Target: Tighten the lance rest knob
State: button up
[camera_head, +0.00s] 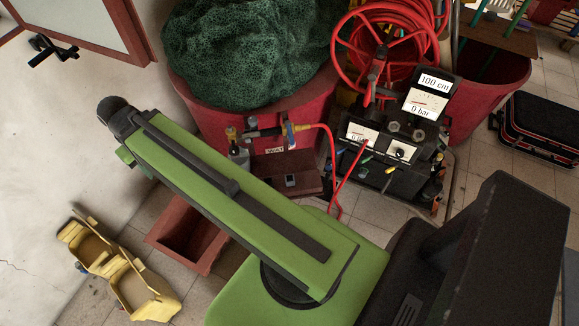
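I cannot clearly tell which part is the lance rest knob. A dark gauge unit (395,165) stands right of centre, with dials reading "0 bar" and a card marked "100 cm". A round black-and-white knob (400,152) is on its front face. A slim dark and red tool (375,75), possibly the lance, stands upright behind the unit. A brass and blue valve fitting (288,134) is left of the unit, with a red hose running from it. My green arm crosses the view from lower right to upper left. My gripper's fingers do not show.
A red hose reel (385,12) stands behind the gauge unit. A large red tub (215,118) holds green netting. A brown-red open box (172,238) and yellow crates (145,295) are on the tiles at left. A black case (545,130) lies at right.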

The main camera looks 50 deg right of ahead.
aim_at(252, 121)
jog(key=z, duration=1.4)
